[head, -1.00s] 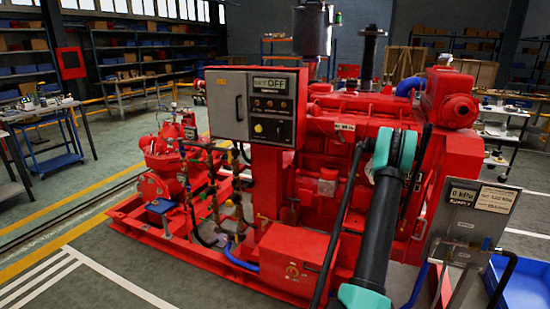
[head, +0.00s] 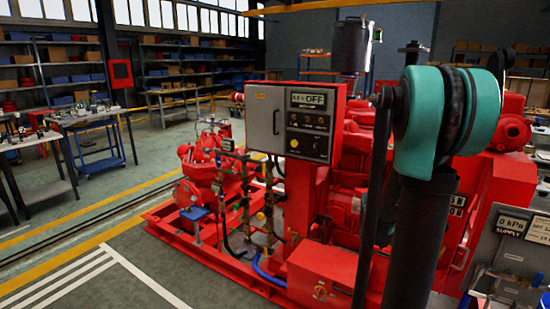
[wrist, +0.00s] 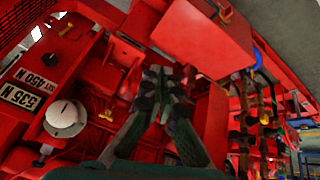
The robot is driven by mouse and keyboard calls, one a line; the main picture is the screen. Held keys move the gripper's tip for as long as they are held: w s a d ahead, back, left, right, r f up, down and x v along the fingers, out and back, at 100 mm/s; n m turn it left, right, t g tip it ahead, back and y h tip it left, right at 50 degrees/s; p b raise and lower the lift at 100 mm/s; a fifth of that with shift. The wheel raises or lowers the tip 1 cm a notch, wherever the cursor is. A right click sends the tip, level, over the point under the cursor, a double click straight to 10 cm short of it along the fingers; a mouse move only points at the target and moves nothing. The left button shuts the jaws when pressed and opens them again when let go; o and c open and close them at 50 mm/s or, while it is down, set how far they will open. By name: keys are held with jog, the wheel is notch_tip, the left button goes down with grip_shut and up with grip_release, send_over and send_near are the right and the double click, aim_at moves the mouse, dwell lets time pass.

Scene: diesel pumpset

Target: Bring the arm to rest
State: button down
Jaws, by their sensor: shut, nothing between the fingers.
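My gripper (wrist: 160,82) shows in the wrist view with its dark fingers drawn together and nothing between them. It points towards the red pumpset, apart from it as far as I can tell. In the head view my arm rises at the right in front of the red engine (head: 350,190), with a teal joint near the top; my gripper is not visible there. The control panel (head: 295,122) reads OFF. In the wrist view a white knob (wrist: 66,118) sits on a red panel beside labels reading 450 N and 535 N.
The red pump (head: 205,165) stands at the left end of the red base frame (head: 190,235). A grey supply gauge panel (head: 515,240) is at the lower right, close to my arm. Workbenches (head: 85,118) and shelves (head: 60,70) line the back left. The striped floor at front left is clear.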

jog(key=s+a+f+n+g+y, duration=0.1)
jog(key=s+a+y, duration=0.1)
jog(key=s+a, duration=0.75)
jog(key=s+a+f+n+y, duration=0.1)
jog(key=s+a, duration=0.6)
jog(key=s, duration=0.5)
jog(key=w+d+f+m+h, duration=0.1)
jog(key=w+d+h, duration=0.7)
jog(key=w+d, duration=1.95)
jog(key=w+d+f+h, duration=0.2)
jog(key=w+d+f, duration=0.2)
jog(key=d+f, duration=0.4)
jog(key=w+d+f+h, duration=0.2)
jog(key=d+f, duration=0.6)
jog(key=d, duration=0.4)
jog(key=w+d+f+h, duration=0.2)
jog(key=w+d+f, duration=0.3)
jog(key=d+f, duration=0.3)
jog(key=shift+w+d+n+g, duration=0.15)
jog(key=shift+d+n, duration=0.05)
jog(key=shift+d, duration=0.45)
jog(key=shift+w+d+n+g, duration=0.15)
jog(key=shift+d+n, duration=0.05)
jog(key=shift+d, duration=0.4)
jog(key=shift+d, duration=0.1)
